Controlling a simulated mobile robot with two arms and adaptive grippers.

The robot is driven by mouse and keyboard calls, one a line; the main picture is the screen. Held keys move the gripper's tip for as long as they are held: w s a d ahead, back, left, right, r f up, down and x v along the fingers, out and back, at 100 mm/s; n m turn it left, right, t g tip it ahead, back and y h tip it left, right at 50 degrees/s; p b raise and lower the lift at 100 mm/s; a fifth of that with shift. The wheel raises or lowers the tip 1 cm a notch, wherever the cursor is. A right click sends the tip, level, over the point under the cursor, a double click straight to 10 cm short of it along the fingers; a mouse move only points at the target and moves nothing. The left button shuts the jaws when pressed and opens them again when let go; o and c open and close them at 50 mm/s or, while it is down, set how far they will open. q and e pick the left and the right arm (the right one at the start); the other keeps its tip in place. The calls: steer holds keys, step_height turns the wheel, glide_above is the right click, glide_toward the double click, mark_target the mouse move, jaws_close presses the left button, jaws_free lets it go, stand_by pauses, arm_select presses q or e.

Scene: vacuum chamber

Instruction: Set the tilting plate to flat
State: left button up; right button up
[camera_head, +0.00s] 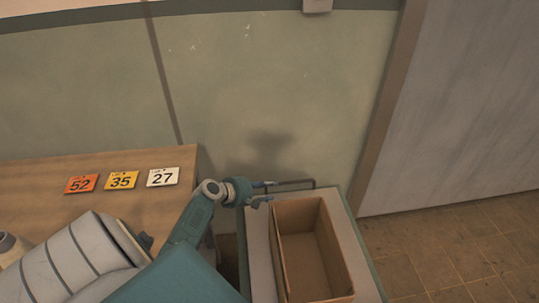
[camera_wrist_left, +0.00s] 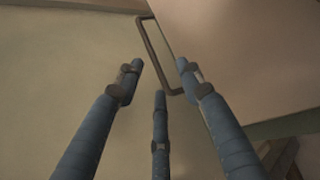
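My left gripper (camera_head: 264,192) reaches in from the left to the near-left end of a dark bar handle (camera_head: 290,181). In the left wrist view its three blue fingers (camera_wrist_left: 158,82) are spread and empty. The handle (camera_wrist_left: 152,48) shows just past the fingertips there, fixed along the edge of a flat pale surface (camera_wrist_left: 225,50). I cannot tell whether any finger touches the handle. In the head view the handle stands at the back edge of a pale-topped stand (camera_head: 261,262). No plate is clearly recognisable as the tilting plate. My right gripper is not in view.
An open cardboard box (camera_head: 290,262) sits on the stand, close to the gripper's right. A wooden table (camera_head: 110,205) at left bears an orange 52 card (camera_head: 81,184), a yellow 35 card (camera_head: 122,180) and a white 27 card (camera_head: 162,177). The tiled floor (camera_head: 455,250) at right is clear.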

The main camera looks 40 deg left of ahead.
arm_select(q)
steer(key=shift+s+r, duration=0.1)
steer(key=shift+r, duration=0.05)
steer(key=r+p, duration=0.1)
steer(key=w+a+r+p, duration=0.1)
steer(key=r, duration=0.1)
steer(key=r+p, duration=0.1)
steer(key=r, duration=0.1)
steer(key=shift+w+a+p, duration=0.15)
steer(key=shift+a+p, duration=0.15)
steer(key=shift+p, duration=0.05)
stand_by(0.7)
